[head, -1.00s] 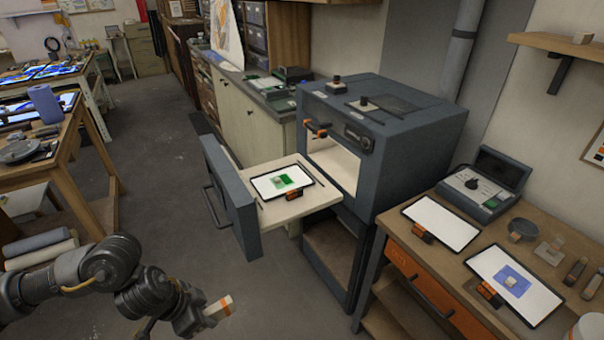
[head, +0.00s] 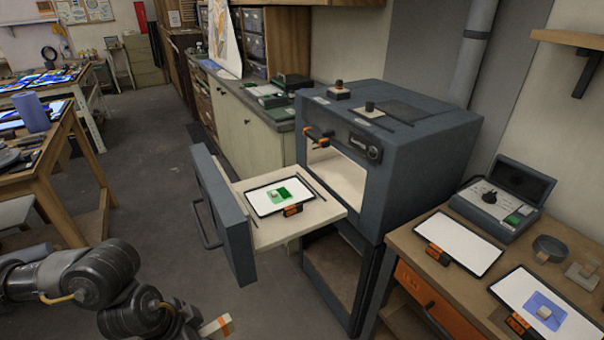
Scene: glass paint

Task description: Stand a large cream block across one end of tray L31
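My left arm comes in at the bottom left. Its gripper (head: 212,327) is low in the picture, partly cut by the bottom edge, and appears shut on a cream block with orange along it (head: 216,324). This is held in the air, apart from any tray. A white tray with a dark rim (head: 262,205) lies on the pulled-out kiln drawer, with green glass and a small cream block (head: 274,195) on it. A blank white tray (head: 458,243) and a white tray (head: 570,325) with blue glass and a cream block (head: 544,312) lie on the right bench. Their labels cannot be read. My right gripper is not in view.
The grey kiln (head: 410,150) stands in the middle, its drawer front (head: 222,215) jutting left. A worktable (head: 50,150) is at the left. The floor between is clear.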

